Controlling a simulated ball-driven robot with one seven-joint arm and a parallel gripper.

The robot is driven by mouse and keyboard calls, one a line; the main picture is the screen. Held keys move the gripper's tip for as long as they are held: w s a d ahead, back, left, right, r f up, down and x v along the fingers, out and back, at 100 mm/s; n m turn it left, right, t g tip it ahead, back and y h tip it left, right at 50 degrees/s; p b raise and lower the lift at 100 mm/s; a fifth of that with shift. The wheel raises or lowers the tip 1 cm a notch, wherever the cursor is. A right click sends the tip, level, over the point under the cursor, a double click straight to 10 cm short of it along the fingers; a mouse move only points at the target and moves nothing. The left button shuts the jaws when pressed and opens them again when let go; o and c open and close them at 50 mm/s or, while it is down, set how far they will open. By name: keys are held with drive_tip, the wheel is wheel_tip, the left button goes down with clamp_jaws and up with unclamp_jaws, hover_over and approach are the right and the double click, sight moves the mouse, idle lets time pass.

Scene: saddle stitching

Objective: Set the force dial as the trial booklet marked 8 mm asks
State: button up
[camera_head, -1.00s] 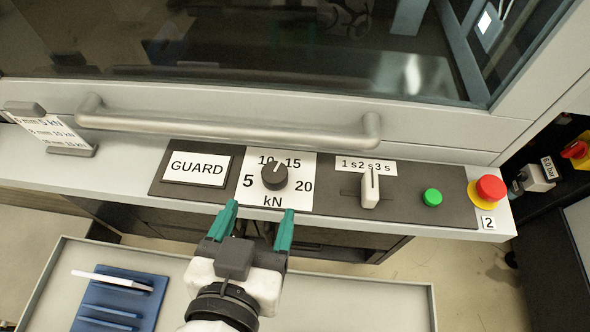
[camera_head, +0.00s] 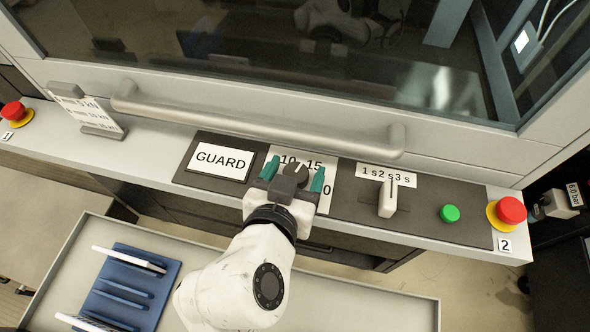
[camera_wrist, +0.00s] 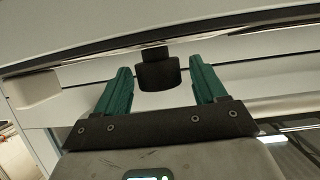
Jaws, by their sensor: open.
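The black round force dial (camera_head: 295,173) sits on its white kN plate (camera_head: 325,204) on the machine's front panel. Its pale pointer mark seems to aim between 10 and 15. My gripper (camera_head: 294,176) is open, its green fingers on either side of the dial; they partly cover the plate, hiding the 5. In the wrist view the dial (camera_wrist: 158,75) stands between the fingertips (camera_wrist: 162,77), with a gap on each side. White booklets (camera_head: 128,258) stand in a blue rack (camera_head: 132,283) at lower left; no 8 mm mark is readable on them.
A card (camera_head: 88,108) with mm and kN lines stands at left, its small print hard to read. A long handle (camera_head: 255,125) runs above the panel. Right of the dial are a slider (camera_head: 387,198), green button (camera_head: 449,214) and red emergency button (camera_head: 510,210).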

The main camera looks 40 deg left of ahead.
drive_tip(key=shift+c, duration=0.3)
drive_tip(key=c, duration=0.9)
drive_tip(key=shift+r+p, duration=0.1)
drive_tip(key=shift+p, duration=0.25)
drive_tip(key=shift+d+r+n+g+y+p, duration=0.15)
drive_tip(key=shift+n+g+y+p, duration=0.65)
drive_tip(key=shift+n+y+p, duration=0.25)
drive_tip(key=n+g+y+p, duration=0.2)
drive_tip(key=n+p, duration=0.1)
drive_tip(key=p, duration=0.1)
drive_tip(key=shift+w+r+y, duration=0.1)
drive_tip(key=shift+y, duration=0.15)
drive_tip(key=shift+c, duration=0.2)
drive_tip(key=n+g, duration=0.1)
drive_tip(key=n+g+y+p, duration=0.1)
drive_tip(key=shift+w+f+n+g, duration=0.1)
drive_tip(key=shift+f+n+g, duration=0.15)
drive_tip(key=shift+g, duration=0.15)
drive_tip(key=shift+n+g+y, duration=0.4)
drive_tip(key=shift+n+g, duration=0.4)
drive_tip(key=shift+g, duration=0.3)
